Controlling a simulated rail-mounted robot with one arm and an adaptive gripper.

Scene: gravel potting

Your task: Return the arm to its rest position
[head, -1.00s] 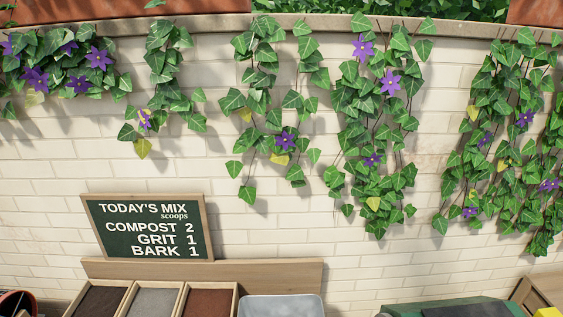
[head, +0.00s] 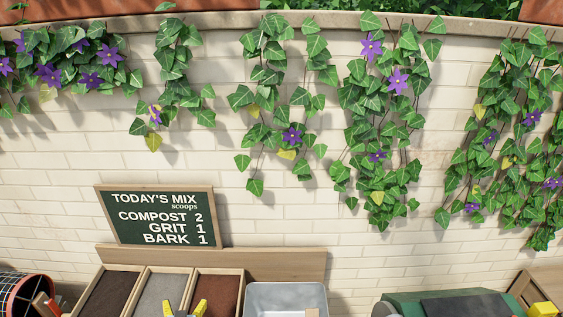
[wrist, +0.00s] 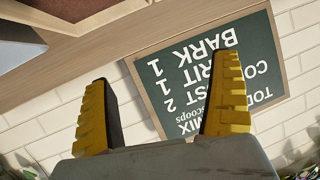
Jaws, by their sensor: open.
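My gripper (wrist: 160,108) is open and empty in the wrist view, its two yellow ridged fingers spread apart before the chalkboard. Its yellow fingertips also show at the bottom edge of the head view (head: 186,309), in front of the bins. The chalkboard sign (head: 157,216) reads compost 2, grit 1, bark 1. It appears upside down and tilted in the wrist view (wrist: 212,75). The rest of my arm is out of sight in the head view.
Wooden bins hold dark compost (head: 110,294), grey grit (head: 160,291) and reddish bark (head: 214,291). A grey tub (head: 286,287) stands to their right. A dark green object (head: 408,302) is further right. A round mesh-covered container (head: 22,292) is at left. Ivy hangs on the brick wall.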

